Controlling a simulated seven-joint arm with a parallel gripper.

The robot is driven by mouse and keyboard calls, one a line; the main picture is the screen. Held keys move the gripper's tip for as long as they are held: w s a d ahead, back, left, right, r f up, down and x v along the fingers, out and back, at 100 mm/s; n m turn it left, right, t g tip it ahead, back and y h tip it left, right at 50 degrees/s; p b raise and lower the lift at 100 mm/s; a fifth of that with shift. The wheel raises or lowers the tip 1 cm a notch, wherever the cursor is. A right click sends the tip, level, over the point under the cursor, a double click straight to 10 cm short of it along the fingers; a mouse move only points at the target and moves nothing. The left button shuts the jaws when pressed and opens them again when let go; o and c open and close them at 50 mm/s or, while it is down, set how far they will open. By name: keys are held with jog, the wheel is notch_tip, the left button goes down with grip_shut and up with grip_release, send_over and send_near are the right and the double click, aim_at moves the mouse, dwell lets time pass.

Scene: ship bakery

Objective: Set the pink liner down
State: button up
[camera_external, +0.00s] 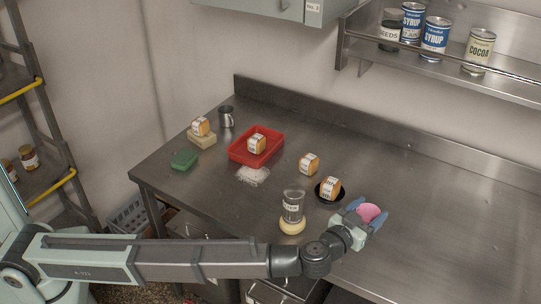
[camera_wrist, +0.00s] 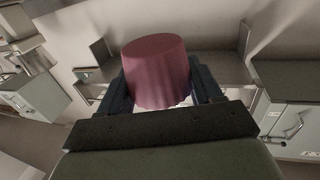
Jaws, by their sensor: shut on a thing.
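The pink liner (camera_external: 369,212) is a fluted pink cup shape at the right end of my arm. My gripper (camera_external: 361,213) is shut on it, with a blue finger on each side. In the wrist view the liner (camera_wrist: 156,72) stands between the two dark fingers of my gripper (camera_wrist: 160,95), its flat, closed-looking end facing up in the picture. In the external view the gripper is over the front part of the steel table (camera_external: 430,240). I cannot tell how high the liner is above the table.
A black bowl (camera_external: 322,197) with an orange-and-white box (camera_external: 331,187) is just left of my gripper. Further back are a red tray (camera_external: 235,154) and a green item (camera_external: 185,158). The table's right side is clear.

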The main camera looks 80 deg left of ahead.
jog(key=r, duration=0.5)
jog(key=shift+s+a+r, duration=0.25)
jog(key=shift+a+r, duration=0.05)
jog(key=shift+a, duration=0.05)
jog(key=s+a+n+g+y, duration=0.7)
jog(key=s+a+g, duration=0.1)
jog(key=s+a, duration=1.95)
notch_tip(320, 180, down, 10)
jog(key=shift+s+f+g, duration=0.15)
jog(key=shift+f+g, duration=0.05)
jog(key=shift+g, duration=0.1)
jog(key=shift+f, duration=5.4)
jog(key=shift+f, duration=0.1)
jog(key=o, duration=0.7)
jog(key=shift+c, duration=0.2)
